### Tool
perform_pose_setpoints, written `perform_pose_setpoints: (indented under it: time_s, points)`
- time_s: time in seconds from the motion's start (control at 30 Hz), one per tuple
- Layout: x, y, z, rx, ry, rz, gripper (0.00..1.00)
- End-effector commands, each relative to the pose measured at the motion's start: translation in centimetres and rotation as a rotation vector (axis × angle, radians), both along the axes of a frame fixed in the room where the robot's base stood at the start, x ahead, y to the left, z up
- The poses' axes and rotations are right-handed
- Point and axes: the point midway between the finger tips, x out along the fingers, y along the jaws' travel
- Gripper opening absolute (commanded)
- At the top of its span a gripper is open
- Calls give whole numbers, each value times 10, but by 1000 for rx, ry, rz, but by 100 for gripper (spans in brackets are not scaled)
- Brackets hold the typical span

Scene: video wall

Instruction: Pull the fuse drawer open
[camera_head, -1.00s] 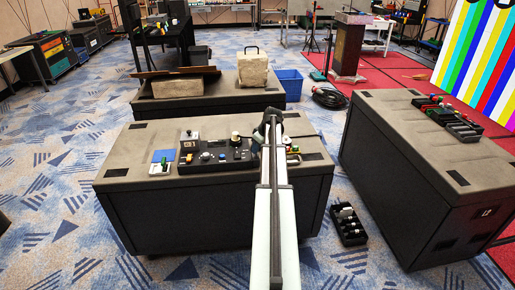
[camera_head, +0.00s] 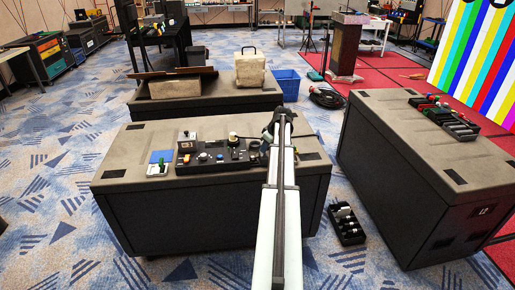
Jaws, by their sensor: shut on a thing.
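The black control panel (camera_head: 213,158), with several knobs and switches, lies on the near dark case. My arm covers the fingertips and the drawer itself. I cannot tell how far the drawer is out.
The near dark case (camera_head: 130,160) has free room on its left top. A blue-and-white item (camera_head: 159,162) lies left of the panel. A black tray (camera_head: 348,235) sits on the floor at right. Another dark case (camera_head: 400,135) stands further right.

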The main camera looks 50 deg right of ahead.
Motion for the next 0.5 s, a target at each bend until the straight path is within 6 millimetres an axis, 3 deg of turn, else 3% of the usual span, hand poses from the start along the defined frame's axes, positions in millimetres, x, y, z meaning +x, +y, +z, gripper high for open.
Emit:
perform_pose_setpoints:
  time_s: [0.1,0.4,0.43,0.5]
  points:
    - [-13,-15,0,-1,1,-1,0]
    - [-15,-16,0,0,0,1,0]
    - [-15,-16,0,0,0,1,24]
    - [-15,-16,0,0,0,1,30]
